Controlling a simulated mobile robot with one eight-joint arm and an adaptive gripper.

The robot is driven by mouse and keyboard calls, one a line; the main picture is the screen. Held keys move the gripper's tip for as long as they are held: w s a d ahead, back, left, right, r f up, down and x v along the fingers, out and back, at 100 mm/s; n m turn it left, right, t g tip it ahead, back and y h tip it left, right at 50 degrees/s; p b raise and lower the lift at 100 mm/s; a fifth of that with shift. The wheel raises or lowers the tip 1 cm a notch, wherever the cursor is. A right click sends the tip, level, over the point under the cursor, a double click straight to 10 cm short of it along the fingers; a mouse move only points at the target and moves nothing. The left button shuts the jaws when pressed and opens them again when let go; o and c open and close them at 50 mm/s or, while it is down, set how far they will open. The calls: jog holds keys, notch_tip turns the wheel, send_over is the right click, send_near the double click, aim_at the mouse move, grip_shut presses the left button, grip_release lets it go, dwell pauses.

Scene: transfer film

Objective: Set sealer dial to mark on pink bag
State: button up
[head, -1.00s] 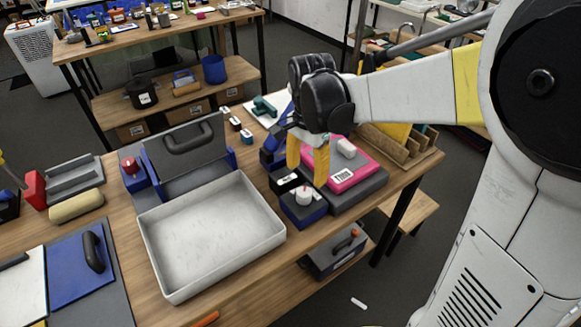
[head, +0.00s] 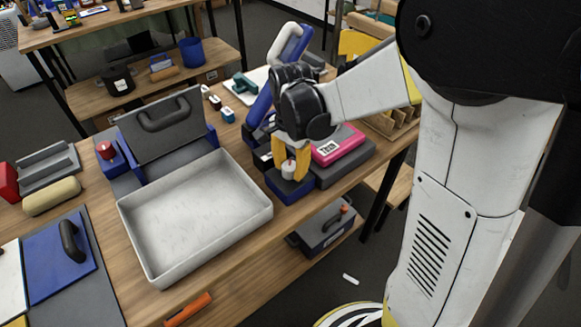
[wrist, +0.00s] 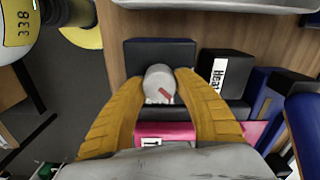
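The sealer dial (head: 289,170) is a small white round knob on a dark blue block (head: 290,188). In the wrist view the dial (wrist: 158,76) carries a red line pointing toward the lower right. My gripper (wrist: 160,80) points down, its two yellow fingers against opposite sides of the dial, with no clear gap. The pink bag (head: 346,146) lies on a grey block behind and right of the dial, with a white label on it. In the wrist view the bag (wrist: 175,128) is partly hidden by my fingers; its mark is too small to read.
A black box with a white "Heat" label (wrist: 221,72) stands close beside the dial block. A large white tray (head: 197,258) lies to the left, with a grey handled panel (head: 165,130) behind it. Wooden racks stand at the right. A toolbox (head: 325,232) sits on the lower shelf.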

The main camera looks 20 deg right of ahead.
jog(key=shift+n, duration=0.4)
jog(key=shift+c, duration=0.2)
jog(key=n, duration=0.3)
jog(key=shift+a+n+p, duration=0.1)
jog(key=shift+n+p, duration=0.3)
jog(key=shift+n, duration=2.1)
jog(key=o, duration=1.2)
jog(key=shift+c, duration=0.2)
